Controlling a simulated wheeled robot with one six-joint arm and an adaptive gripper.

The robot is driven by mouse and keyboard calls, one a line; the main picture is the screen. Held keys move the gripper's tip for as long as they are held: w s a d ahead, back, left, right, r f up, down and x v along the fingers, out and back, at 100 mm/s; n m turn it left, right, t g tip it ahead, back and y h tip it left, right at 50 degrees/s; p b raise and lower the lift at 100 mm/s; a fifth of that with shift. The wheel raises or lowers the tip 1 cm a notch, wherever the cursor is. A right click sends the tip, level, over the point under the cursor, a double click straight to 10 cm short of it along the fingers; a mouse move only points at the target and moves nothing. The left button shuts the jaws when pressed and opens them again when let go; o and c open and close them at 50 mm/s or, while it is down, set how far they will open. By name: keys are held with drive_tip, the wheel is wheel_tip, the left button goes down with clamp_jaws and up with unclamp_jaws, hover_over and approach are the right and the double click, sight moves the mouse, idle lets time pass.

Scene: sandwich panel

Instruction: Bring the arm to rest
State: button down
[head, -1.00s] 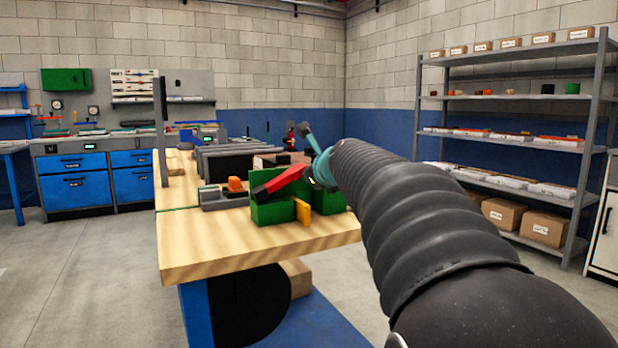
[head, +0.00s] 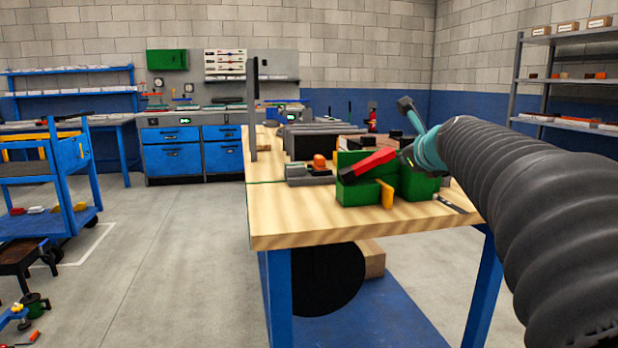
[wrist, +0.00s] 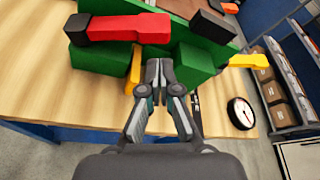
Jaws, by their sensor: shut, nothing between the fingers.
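My arm, in a black ribbed sleeve, reaches in from the right of the head view to the near end of the wooden workbench (head: 300,222). In the wrist view my gripper (wrist: 158,64) is shut and empty, its fingertips together. Just beyond the fingertips is a green block fixture (wrist: 200,62), which also shows in the head view (head: 355,193). A red and black part (wrist: 118,27) lies across its top. I cannot tell whether the fingertips touch the fixture. In the head view the gripper's fingers are hidden.
A yellow lever (head: 387,194) sticks out at the fixture's front. A round dial (wrist: 241,113) lies right of my gripper. Shelves (head: 545,85) stand at the right, a blue cart (head: 68,185) at the left. The floor (head: 180,250) left of the bench is open.

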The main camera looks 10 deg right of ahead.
drive_tip(key=s+a+f+n+g+y, duration=0.3)
drive_tip(key=s+a+f+n+g, duration=0.1)
drive_tip(key=s+a+f+n, duration=1)
drive_tip(key=s+a+f+n+g, duration=0.1)
drive_tip(key=s+f+n+g, duration=0.1)
drive_tip(key=s+f+n, duration=0.5)
drive_tip(key=s+a+f+n+g+h, duration=0.1)
drive_tip(key=s+a+f+n+g, duration=0.1)
drive_tip(key=s+f+n, duration=0.5)
drive_tip(key=s+n, duration=0.3)
drive_tip(key=shift+a+f+n+g, duration=0.25)
drive_tip(key=shift+f+n+g, duration=0.05)
